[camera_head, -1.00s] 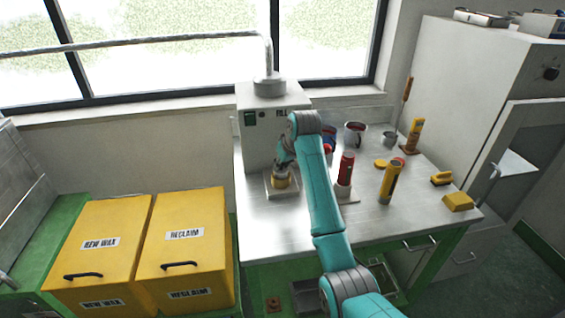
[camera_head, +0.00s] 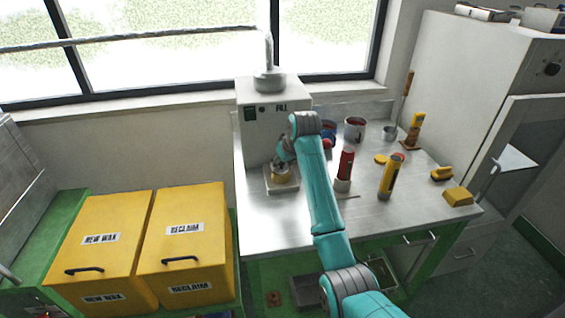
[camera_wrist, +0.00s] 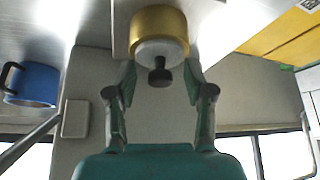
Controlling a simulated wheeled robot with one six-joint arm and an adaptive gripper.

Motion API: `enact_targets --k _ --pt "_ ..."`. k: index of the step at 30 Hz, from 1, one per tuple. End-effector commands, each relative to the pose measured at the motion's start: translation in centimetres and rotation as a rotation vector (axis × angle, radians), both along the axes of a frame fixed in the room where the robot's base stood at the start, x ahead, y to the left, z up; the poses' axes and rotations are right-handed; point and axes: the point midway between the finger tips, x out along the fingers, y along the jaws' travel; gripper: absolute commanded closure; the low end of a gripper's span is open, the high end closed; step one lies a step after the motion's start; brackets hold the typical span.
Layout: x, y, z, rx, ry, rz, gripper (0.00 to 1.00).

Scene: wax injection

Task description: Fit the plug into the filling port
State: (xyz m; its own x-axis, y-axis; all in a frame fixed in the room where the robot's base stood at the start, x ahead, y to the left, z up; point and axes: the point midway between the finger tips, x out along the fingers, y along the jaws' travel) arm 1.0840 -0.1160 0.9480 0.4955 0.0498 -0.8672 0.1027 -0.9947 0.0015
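A yellow-gold canister (camera_head: 281,177) stands on the light pad below the machine marked FILL; in the wrist view the canister (camera_wrist: 158,22) is at the top centre. A grey disc sits on its near end, and a dark plug (camera_wrist: 160,73) with a stem and wider knob sticks out of it. My gripper (camera_wrist: 161,72) is open, one finger on each side of the dark knob, with a gap visible on both sides. In the head view my gripper (camera_head: 283,160) is just above the canister and partly covers it. The port itself is hidden behind the plug.
The white FILL machine (camera_head: 258,115) stands directly behind. A blue mug (camera_wrist: 35,85) is left in the wrist view. The front left bench is clear.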

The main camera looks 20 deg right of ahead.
Motion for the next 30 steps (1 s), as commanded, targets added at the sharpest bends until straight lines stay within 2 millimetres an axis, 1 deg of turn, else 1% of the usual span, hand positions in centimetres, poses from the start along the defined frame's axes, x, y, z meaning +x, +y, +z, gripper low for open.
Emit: enact_targets --k 7,11,14,24,30 --pt "0.0 0.0 0.0 0.000 0.000 0.000 0.46" --pt "-0.3 -0.1 0.7 -0.001 -0.002 0.000 0.46" --pt "-0.9 -0.2 1.9 0.000 -0.004 0.000 0.46" --pt "-4.2 -0.5 7.6 -0.002 -0.004 0.000 0.46" --pt "-5.5 -0.6 9.7 0.000 -0.001 0.000 0.46"
